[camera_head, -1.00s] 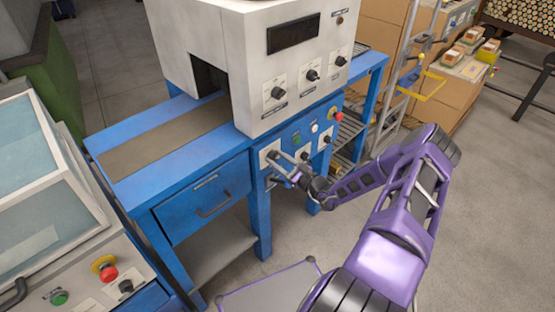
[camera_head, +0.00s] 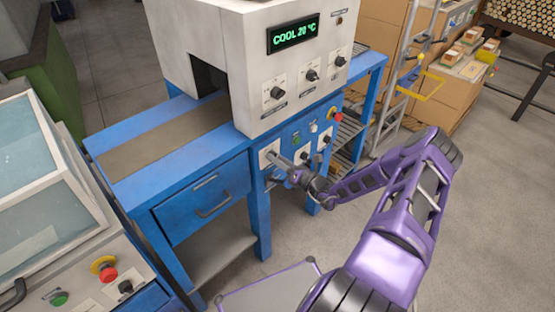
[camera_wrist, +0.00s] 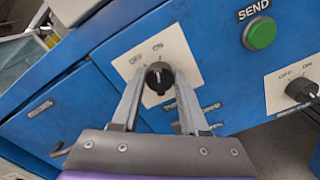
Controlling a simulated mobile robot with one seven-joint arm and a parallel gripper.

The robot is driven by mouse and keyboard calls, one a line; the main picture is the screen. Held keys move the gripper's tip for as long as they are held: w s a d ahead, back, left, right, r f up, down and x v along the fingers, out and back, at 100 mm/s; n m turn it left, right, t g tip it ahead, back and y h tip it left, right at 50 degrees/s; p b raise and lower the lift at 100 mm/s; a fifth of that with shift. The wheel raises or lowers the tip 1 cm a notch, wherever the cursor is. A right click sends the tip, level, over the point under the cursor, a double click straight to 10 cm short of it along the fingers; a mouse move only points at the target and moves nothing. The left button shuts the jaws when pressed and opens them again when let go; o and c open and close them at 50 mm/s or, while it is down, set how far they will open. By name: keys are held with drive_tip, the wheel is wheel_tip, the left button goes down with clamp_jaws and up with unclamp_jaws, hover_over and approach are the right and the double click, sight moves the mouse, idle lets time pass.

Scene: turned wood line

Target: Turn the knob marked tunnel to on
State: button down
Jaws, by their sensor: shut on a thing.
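The black knob (camera_wrist: 158,76) sits on a white plate (camera_wrist: 124,62) marked OFF and ON in the wrist view. Its pale mark points up towards ON. The label under it is partly hidden by a finger and I cannot read it fully. My gripper (camera_wrist: 159,84) is shut on this knob, one finger on each side. In the head view my gripper (camera_head: 276,163) reaches the leftmost plate on the blue front of the machine, and hides the knob there. The display (camera_head: 293,34) on the white housing is lit and reads COOL 20 °C.
A green SEND button (camera_wrist: 261,33) is up to the right of the held knob. Another OFF/ON knob (camera_wrist: 301,89) is further right. Higher knobs (camera_head: 277,93) sit on the housing. A red button (camera_head: 334,113) is at the right. A drawer (camera_head: 205,196) is at the left.

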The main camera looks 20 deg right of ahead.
drive_tip(key=shift+m, duration=1)
drive_tip(key=shift+c, duration=2.1)
unclamp_jaws()
drive_tip(key=v, duration=1.7)
drive_tip(key=shift+s, duration=0.2)
drive_tip(key=shift+d, duration=0.1)
